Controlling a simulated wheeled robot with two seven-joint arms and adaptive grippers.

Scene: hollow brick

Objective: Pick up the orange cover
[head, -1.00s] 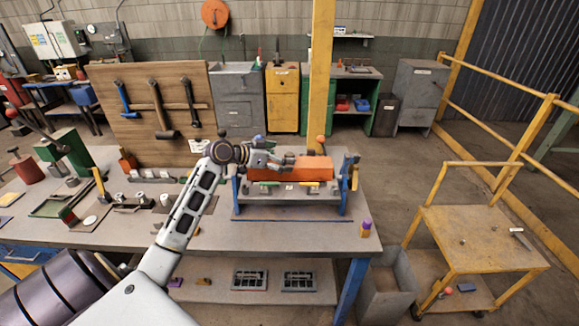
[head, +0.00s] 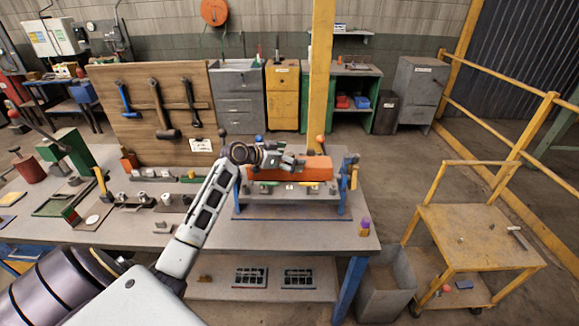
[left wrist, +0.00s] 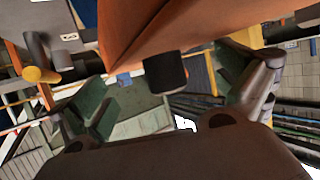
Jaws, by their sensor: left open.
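The orange cover (head: 314,168) is a long orange block lying in a blue-ended fixture on the workbench. I cannot tell whether the fingers touch the cover. My right gripper is not in view.
The blue-ended fixture (head: 292,212) stands near the right end of the workbench (head: 200,260). A small purple-and-yellow object (head: 364,227) is to its right. A tool board (head: 125,135) stands behind to the left. A yellow cart (head: 480,235) stands on the floor at right.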

